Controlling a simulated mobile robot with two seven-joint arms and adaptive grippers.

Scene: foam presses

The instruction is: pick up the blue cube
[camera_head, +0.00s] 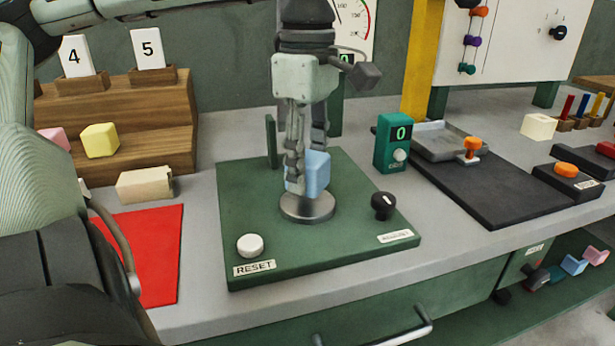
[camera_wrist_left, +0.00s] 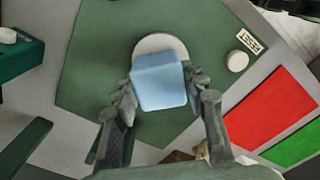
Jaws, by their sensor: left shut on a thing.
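The blue cube (camera_head: 316,174) is between the fingers of my left gripper (camera_head: 305,172), over the round metal plate (camera_head: 308,208) of the green press base. In the left wrist view the blue cube (camera_wrist_left: 159,81) sits between the two fingertips, and my left gripper (camera_wrist_left: 160,88) is shut on it. The round plate (camera_wrist_left: 158,43) shows behind the cube there. The gripper points down, and its fingers hide part of the cube in the head view. I cannot tell whether the cube still touches the plate. My right gripper is not in view.
The green base (camera_head: 245,205) carries a white RESET button (camera_head: 250,245) and a black knob (camera_head: 383,205). A teal counter box (camera_head: 393,143) stands to the right. A yellow cube (camera_head: 100,140) sits on wooden steps at left. A red mat (camera_head: 150,250) lies in front.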

